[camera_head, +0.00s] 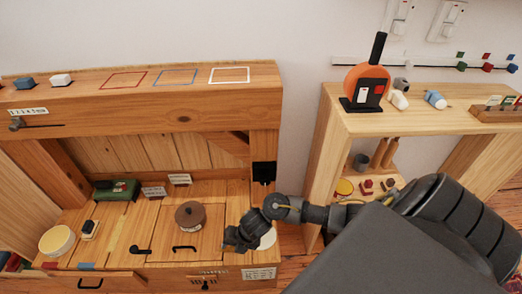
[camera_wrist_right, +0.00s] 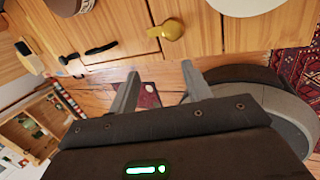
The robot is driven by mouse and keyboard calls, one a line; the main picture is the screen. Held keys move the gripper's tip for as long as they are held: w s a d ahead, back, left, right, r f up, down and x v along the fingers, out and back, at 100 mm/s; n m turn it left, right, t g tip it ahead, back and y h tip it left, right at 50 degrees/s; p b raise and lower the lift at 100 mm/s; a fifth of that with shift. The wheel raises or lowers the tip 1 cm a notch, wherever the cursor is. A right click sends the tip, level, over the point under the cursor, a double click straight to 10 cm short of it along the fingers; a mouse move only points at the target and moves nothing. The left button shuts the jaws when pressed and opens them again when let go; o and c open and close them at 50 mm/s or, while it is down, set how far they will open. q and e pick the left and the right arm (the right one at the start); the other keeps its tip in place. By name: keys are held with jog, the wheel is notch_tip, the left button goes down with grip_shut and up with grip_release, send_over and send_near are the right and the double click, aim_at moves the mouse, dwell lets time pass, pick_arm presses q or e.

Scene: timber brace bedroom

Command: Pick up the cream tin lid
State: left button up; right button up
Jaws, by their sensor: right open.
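A pale cream round piece (camera_head: 267,239), likely the tin lid, lies at the right of the wooden bench top, partly hidden behind my right gripper. In the wrist view a pale round piece (camera_wrist_right: 245,5), likely the same one, is cut off by the top edge. A round cream tin (camera_head: 57,241) with a pale top stands at the bench's far left. My right gripper (camera_head: 232,240) is over the bench's right front part, just left of the pale piece. In the wrist view its fingers (camera_wrist_right: 160,76) are apart with nothing held. My left gripper is not in view.
A brown round pot (camera_head: 189,215) stands left of my right gripper, near black handles (camera_head: 184,247). A green box (camera_head: 116,190) is farther left. A yellow piece (camera_wrist_right: 172,29) shows beyond the fingers. A wooden shelf unit (camera_head: 430,118) stands at the right.

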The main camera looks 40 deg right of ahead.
jog(key=d+r+n+g+h, duration=0.2)
jog(key=d+r+n+h, duration=0.15)
jog(key=d+n, duration=0.85)
jog(key=f, duration=0.1)
jog(key=d+f+m+b, duration=0.1)
jog(key=f, duration=0.1)
jog(key=f+m+b, duration=0.1)
jog(key=shift+w+d+f+y, duration=0.15)
jog(key=shift+w+d+y, duration=0.1)
jog(key=shift+w+y, duration=0.15)
jog(key=shift+w+f, duration=0.1)
jog(key=shift+f, duration=0.4)
notch_tip(320, 180, down, 5)
jog(key=shift+w+a+r+b, duration=0.1)
jog(key=shift+a+b, duration=0.05)
jog(key=shift+b, duration=0.8)
jog(key=shift+f, duration=0.2)
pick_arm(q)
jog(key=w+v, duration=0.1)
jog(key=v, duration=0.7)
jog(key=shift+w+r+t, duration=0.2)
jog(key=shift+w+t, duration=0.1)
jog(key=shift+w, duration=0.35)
pick_arm(e)
jog(key=shift+c, duration=0.3)
jog(key=c, duration=1)
